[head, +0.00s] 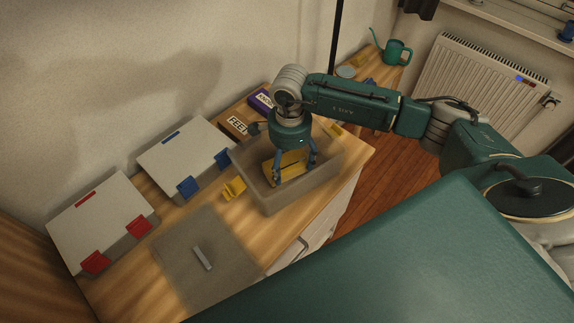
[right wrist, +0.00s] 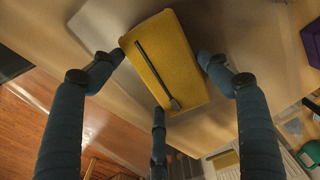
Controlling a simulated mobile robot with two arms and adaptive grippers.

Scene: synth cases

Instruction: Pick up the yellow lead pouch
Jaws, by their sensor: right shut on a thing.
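The yellow lead pouch (head: 290,160) is a flat yellow piece inside an open grey bin-like case (head: 318,187) on the wooden bench. In the right wrist view the pouch (right wrist: 175,62) shows a dark strip along its face. My right gripper (head: 294,172) reaches down into the case from above, its blue fingers around the pouch and shut on it. The fingers (right wrist: 160,85) also show in the right wrist view, on the sides of the pouch. Whether the pouch touches the case floor I cannot tell. My left gripper is not in view.
Two closed pale cases stand left, one with red latches (head: 139,225), one with blue latches (head: 187,187). A yellow latch (head: 234,188) sits by the open case. A grey mat (head: 205,260) bears a small light bar (head: 202,258). Labelled boxes (head: 236,127) stand behind.

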